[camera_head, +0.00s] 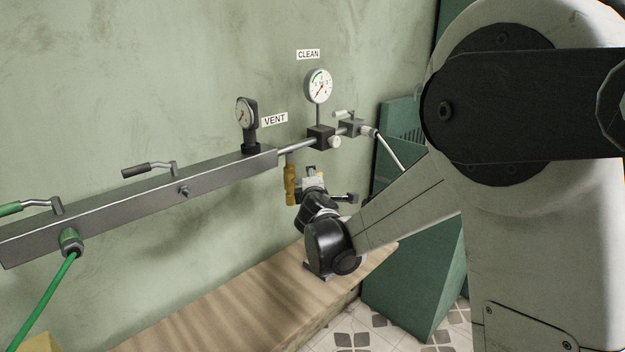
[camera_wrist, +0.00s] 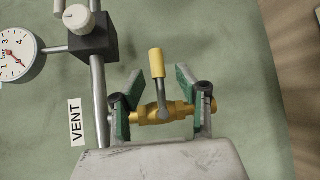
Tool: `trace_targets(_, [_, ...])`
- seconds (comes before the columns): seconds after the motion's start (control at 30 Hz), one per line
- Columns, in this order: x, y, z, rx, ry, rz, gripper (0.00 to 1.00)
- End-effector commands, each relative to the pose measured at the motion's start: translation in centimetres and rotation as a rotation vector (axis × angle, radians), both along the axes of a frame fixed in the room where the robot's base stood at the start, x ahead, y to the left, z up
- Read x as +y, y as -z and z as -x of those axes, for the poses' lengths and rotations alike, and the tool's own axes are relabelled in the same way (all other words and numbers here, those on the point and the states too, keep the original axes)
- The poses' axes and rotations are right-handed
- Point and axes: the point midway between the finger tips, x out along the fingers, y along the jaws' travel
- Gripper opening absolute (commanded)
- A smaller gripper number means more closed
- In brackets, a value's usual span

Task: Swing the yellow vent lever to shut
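The yellow vent lever (camera_wrist: 157,62) shows in the wrist view as a yellow grip on a grey stem, standing up from a brass-yellow valve body (camera_wrist: 150,114). My gripper (camera_wrist: 158,78) is open, with one green-padded finger on each side of the lever and a visible gap on both sides. The valve body runs crosswise behind the fingers and is partly hidden by them. In the head view the yellow valve (camera_head: 290,185) hangs below the pipe, just left of my gripper (camera_head: 311,174); the lever's grip cannot be made out clearly there.
The VENT label (camera_head: 274,119) and a gauge (camera_head: 245,113) are above the grey manifold bar (camera_head: 130,200). A black block (camera_head: 321,137) with a white knob is on the pipe to the right. A wooden bench (camera_head: 220,310) lies below, with green cabinets (camera_head: 415,275) at right.

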Motion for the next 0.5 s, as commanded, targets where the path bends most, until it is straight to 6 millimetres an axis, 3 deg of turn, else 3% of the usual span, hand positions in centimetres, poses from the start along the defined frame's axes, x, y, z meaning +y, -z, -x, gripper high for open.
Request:
trace_targets(0.3, [0.2, -1.0, 6.1, 0.000, -0.001, 0.001, 0.33])
trace_targets(0.5, [0.3, -1.4, 8.9, 0.001, 0.000, 0.000, 0.33])
